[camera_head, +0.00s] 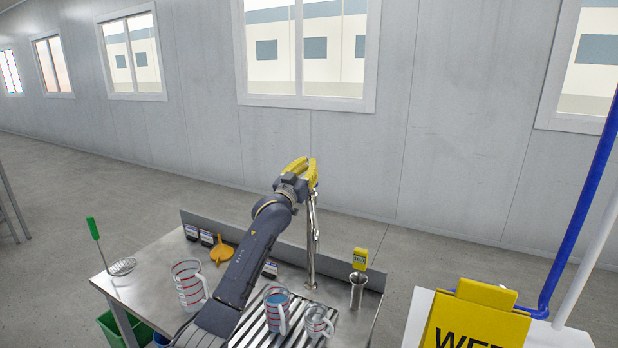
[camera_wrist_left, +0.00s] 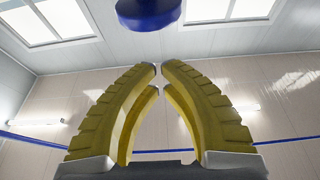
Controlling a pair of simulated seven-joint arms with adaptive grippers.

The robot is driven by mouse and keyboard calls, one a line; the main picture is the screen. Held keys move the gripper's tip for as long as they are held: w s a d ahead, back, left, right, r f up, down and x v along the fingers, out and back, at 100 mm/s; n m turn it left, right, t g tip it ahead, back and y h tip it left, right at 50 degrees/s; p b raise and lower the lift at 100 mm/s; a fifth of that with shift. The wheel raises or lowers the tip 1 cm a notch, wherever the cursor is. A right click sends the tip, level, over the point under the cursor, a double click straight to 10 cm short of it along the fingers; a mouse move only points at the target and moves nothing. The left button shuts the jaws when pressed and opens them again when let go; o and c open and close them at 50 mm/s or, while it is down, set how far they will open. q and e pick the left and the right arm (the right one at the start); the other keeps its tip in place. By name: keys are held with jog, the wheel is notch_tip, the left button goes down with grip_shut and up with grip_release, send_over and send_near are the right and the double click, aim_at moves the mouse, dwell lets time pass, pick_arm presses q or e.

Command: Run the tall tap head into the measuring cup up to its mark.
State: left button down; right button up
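The tall tap (camera_head: 312,245) rises as a slim chrome post at the back of the metal bench. My left gripper (camera_head: 308,163) is at its top, its yellow fingers covering the tap head. In the left wrist view my yellow fingers (camera_wrist_left: 158,70) curve together with tips almost meeting and nothing visible between them. A round blue thing (camera_wrist_left: 148,14) shows beyond the tips. A clear measuring cup with red marks (camera_head: 277,312) and bluish contents stands on the slatted grate. A smaller marked cup (camera_head: 318,323) is to its right, and a larger jug (camera_head: 190,286) is left. My right gripper is not in view.
A yellow funnel (camera_head: 221,253) and small dark boxes line the back edge. A metal cylinder (camera_head: 357,291) stands right of the tap below a yellow display (camera_head: 360,259). A green-handled strainer (camera_head: 121,267) is left. A yellow sign (camera_head: 476,318) and blue pipe (camera_head: 580,225) are right.

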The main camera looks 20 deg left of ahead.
pick_arm(q)
jog(key=shift+w+f, duration=0.1)
jog(key=shift+f, duration=1.85)
jog(key=shift+f, duration=0.1)
jog(key=shift+f, duration=1.2)
dwell(0.9)
jog(key=shift+d, duration=0.1)
dwell(0.7)
jog(key=shift+r, duration=0.5)
notch_tip(320, 180, up, 4)
jog(key=shift+f, duration=0.1)
jog(key=v, duration=1)
